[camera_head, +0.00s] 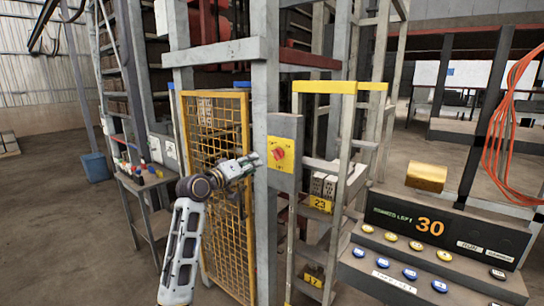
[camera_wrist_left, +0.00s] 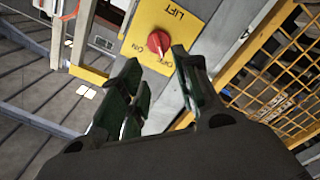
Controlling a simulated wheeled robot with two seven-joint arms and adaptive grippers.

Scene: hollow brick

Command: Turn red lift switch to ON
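The red lift switch (camera_head: 279,153) is a red knob on a yellow plate, fixed to a grey box (camera_head: 288,128) on the metal frame. In the left wrist view the red knob (camera_wrist_left: 158,44) sits on the yellow plate (camera_wrist_left: 172,28), which reads LIFT, OFF and ON. The knob's pointer seems to lie toward the lettering, but I cannot tell its exact setting. My left gripper (camera_head: 252,161) is just left of the switch; in the wrist view its dark fingers (camera_wrist_left: 153,82) are spread apart, empty, with the knob beyond their tips. My right gripper is not in view.
A yellow mesh gate (camera_head: 222,180) stands behind my left arm. A console (camera_head: 435,240) with coloured buttons and a display reading 30 is at the lower right. Orange cables (camera_head: 505,120) hang at the far right. A small table (camera_head: 145,180) with items stands left.

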